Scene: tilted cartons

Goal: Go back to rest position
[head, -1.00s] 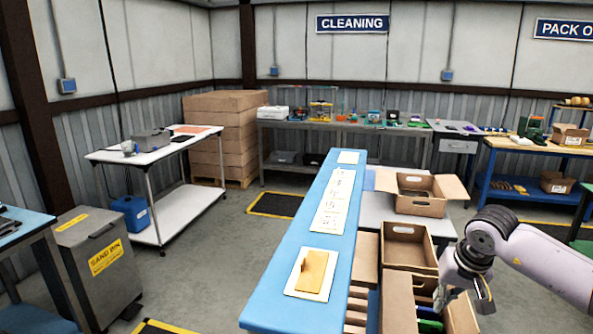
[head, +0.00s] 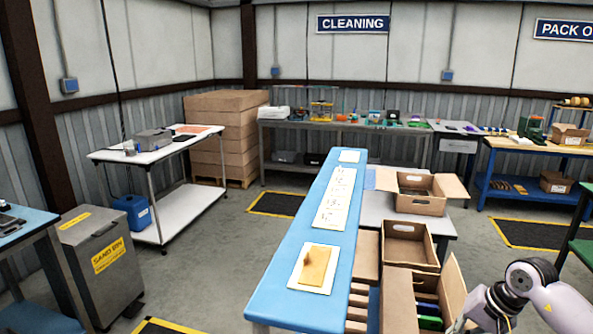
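My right arm (head: 545,298) comes in at the bottom right corner, beside the open cartons. Its wrist end (head: 490,308) hangs low at the bottom edge, close to the flap of the nearest carton. The fingertips are cut off or too dark to make out, so I cannot see whether they hold anything. My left arm and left gripper are not in view.
A long blue bench (head: 285,270) carries a brown piece on a white sheet (head: 299,280). Open cartons stand to its right: one at the back (head: 420,205), one in the middle (head: 408,257), one in front (head: 455,290) with coloured items. Grey floor lies left of the bench.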

